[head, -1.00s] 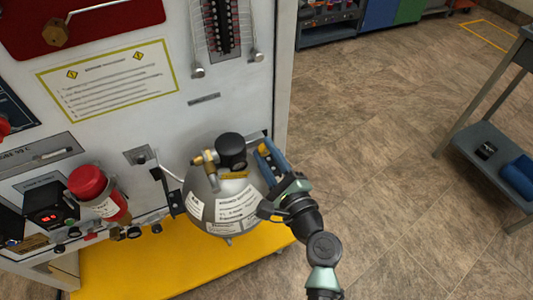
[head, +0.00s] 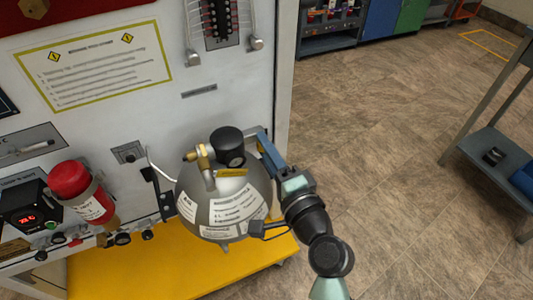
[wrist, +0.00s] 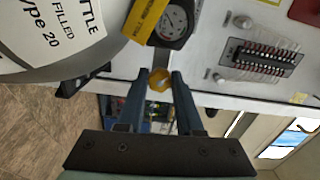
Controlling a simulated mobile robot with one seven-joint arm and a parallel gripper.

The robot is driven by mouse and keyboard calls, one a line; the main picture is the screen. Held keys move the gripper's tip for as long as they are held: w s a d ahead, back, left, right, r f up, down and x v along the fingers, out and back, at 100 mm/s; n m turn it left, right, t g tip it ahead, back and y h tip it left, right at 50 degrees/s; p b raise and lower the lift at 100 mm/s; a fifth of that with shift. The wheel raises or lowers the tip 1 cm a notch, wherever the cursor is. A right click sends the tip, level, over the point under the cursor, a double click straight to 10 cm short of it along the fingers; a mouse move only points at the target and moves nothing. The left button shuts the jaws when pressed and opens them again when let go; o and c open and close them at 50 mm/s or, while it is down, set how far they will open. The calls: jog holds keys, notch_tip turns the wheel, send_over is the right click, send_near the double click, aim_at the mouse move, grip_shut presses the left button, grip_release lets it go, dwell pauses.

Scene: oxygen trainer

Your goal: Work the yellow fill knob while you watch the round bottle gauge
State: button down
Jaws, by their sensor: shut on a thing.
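The round grey bottle (head: 222,213) with white labels stands above a yellow platform. Its gauge, a dial with a black housing (head: 227,139), sits on top, with a brass valve at its left. In the wrist view the gauge face (wrist: 174,20) shows close up; I cannot read its needle surely. The yellow fill knob (wrist: 158,82) is between my fingertips. My gripper (wrist: 158,76) is shut on it. In the head view my gripper (head: 264,146) reaches the right side of the bottle top, and the knob is hidden there.
A white panel (head: 115,125) stands behind the bottle, with a red cylinder (head: 72,182) and a red digital readout (head: 26,219) at left. The yellow platform (head: 130,272) lies below. Open floor (head: 385,160) is to the right, with a grey cart (head: 495,165) beyond.

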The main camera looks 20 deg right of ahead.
jog(key=shift+n, duration=0.5)
jog(key=c, duration=0.6)
grip_release()
jog(key=shift+o, duration=0.2)
jog(key=shift+s, duration=0.1)
jog(key=s, duration=1.2)
jog(key=shift+s+d, duration=0.2)
jog(key=shift+s, duration=0.2)
